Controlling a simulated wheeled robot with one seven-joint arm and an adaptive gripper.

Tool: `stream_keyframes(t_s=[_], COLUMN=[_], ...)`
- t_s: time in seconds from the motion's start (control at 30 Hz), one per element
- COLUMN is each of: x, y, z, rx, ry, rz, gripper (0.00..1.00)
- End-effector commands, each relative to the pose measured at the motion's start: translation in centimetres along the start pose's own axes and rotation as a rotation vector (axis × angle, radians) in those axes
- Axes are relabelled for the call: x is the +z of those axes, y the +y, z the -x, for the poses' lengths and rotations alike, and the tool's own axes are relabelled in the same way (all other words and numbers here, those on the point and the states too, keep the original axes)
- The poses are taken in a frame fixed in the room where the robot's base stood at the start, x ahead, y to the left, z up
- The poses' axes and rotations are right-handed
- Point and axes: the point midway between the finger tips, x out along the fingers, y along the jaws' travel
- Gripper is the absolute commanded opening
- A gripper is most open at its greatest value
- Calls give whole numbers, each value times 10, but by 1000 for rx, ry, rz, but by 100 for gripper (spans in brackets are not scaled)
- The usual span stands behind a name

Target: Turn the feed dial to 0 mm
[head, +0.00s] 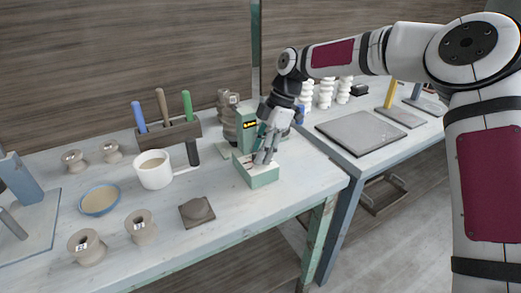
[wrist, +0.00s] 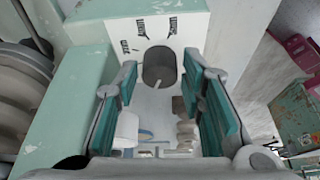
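The feed dial (wrist: 158,66) is a dark grey round knob with a short pale mark, set in a white scale plate (wrist: 190,32) with several small black labels that are too small to read. It is on the low front part of a pale green machine (head: 262,180). My gripper (wrist: 160,72) is over this part, its two teal-padded fingers apart on either side of the dial. Narrow gaps show between the fingertips and the knob; I cannot tell whether either touches. In the head view my gripper (head: 262,158) hides the dial.
A small display (head: 250,125) with yellow text is on the machine's column. A white mug (head: 153,174) and a wooden tool block (head: 170,135) stand to its left. A second table with a grey slab (head: 358,132) is to the right.

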Motion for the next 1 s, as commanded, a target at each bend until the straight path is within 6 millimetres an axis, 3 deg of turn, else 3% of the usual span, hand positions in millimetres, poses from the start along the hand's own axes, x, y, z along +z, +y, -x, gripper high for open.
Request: stream_keyframes(t_s=[0.17, 0.5, 0.7, 1.0], x=[0, 0, 0, 0], y=[1, 1, 1, 0], z=[14, 79, 109, 120], rx=[5, 5, 2, 0], ry=[-1, -1, -1, 0], rz=[0, 0, -1, 0], gripper=[36, 36, 36, 36])
